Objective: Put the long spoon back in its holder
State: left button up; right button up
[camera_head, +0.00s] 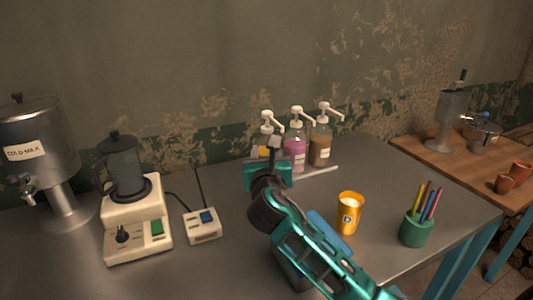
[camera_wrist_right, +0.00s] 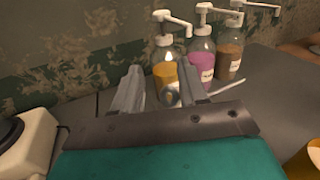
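A thin pale rod (camera_head: 322,171) lies on the table in front of the pump bottles; it also shows in the right wrist view (camera_wrist_right: 228,87). It may be the long spoon's handle, but I cannot tell. A small round grey shape (camera_wrist_right: 172,98) shows between my fingers; whether it is a spoon bowl or a bottle label is unclear. My right gripper (camera_wrist_right: 158,90) is open, its fingers apart, in front of the orange bottle (camera_wrist_right: 165,68). A green cup (camera_head: 416,230) with several coloured sticks stands at the table's right; I cannot identify the spoon's holder. My left gripper is out of view.
A pink bottle (camera_head: 294,152) and a brown bottle (camera_head: 321,147) stand beside the orange one. An orange cup (camera_head: 349,215) stands right of my arm.

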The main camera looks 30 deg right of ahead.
jog(key=shift+o, duration=0.3)
jog(key=shift+r, duration=0.15)
jog(key=v, duration=1.2)
jog(key=shift+p, duration=0.35)
